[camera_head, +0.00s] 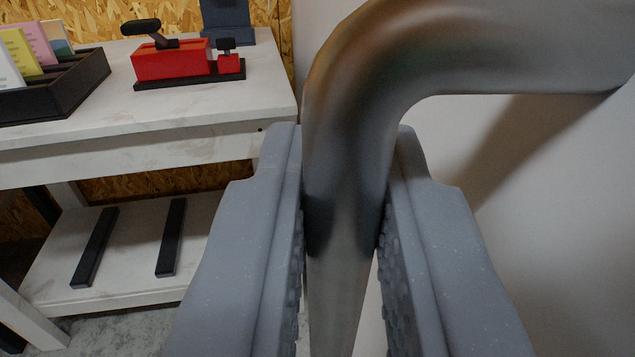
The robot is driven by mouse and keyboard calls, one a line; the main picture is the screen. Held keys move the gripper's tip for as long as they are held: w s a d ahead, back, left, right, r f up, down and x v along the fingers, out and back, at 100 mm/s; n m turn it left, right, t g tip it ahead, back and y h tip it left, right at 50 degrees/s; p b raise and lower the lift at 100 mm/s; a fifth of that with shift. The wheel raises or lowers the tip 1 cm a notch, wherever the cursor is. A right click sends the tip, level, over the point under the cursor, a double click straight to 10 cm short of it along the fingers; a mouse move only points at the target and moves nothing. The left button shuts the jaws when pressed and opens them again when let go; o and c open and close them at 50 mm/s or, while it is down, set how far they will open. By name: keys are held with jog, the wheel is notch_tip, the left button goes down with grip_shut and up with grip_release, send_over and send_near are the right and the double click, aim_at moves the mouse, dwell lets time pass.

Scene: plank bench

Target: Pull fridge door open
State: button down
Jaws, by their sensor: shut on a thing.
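The fridge handle (350,110) is a thick grey metal bar. It runs up between my fingers, then bends to the right toward the fridge door (570,220), a pale smooth surface filling the right side of the view. My gripper (342,215) has two grey fingers with ribbed inner pads, one on each side of the handle's upright part, and is shut on it. The lower part of the handle runs out of the bottom of the frame. The door's edges are not in view, so I cannot tell whether it is open or shut.
A white bench (190,112) stands at the left, close to the handle. It bears a red tool on a black base (170,65) and a black tray (80,85) with coloured cards. Its lower shelf (135,245) holds two black bars. Bare floor shows below.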

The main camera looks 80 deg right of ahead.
jog(key=shift+d, duration=0.25)
jog(key=c, duration=1.5)
grip_release()
jog(key=shift+a, duration=0.2)
jog(key=shift+s, duration=0.1)
